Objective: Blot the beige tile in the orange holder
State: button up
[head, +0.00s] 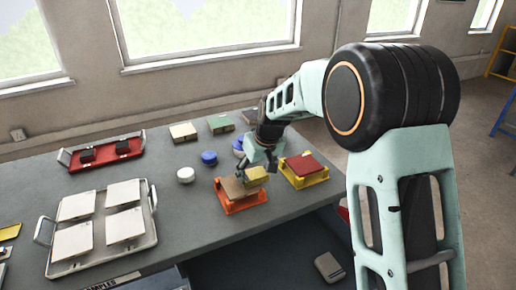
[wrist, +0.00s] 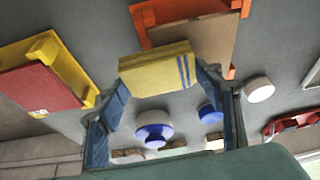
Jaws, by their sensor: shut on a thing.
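The beige tile (head: 236,188) lies in the orange holder (head: 233,209) near the table's front edge. In the wrist view the tile (wrist: 208,42) and the orange holder (wrist: 150,13) show at the top. My gripper (head: 262,170) is shut on a yellow block (head: 256,175), which has blue stripes near one end in the wrist view (wrist: 155,70). The block is at the tile's right side in the head view and overlaps part of it in both views. I cannot tell whether it touches the tile. My gripper's blue-grey fingers (wrist: 160,90) sit on either side of the block.
A red tile (head: 303,163) in a yellow holder (head: 306,182) stands close on the right. White and blue round containers (head: 186,174) (head: 209,158) stand behind. A tray (head: 66,258) of white tiles and a red tray (head: 125,152) with dark blocks are at the left.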

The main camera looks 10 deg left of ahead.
jog(key=r, duration=0.2)
jog(key=r+p, duration=0.1)
jog(key=shift+s+a+r, duration=0.1)
jog(key=shift+s+a, duration=0.05)
jog(key=shift+a, duration=0.1)
jog(key=shift+r+p, duration=1.3)
jog(key=shift+r, duration=1)
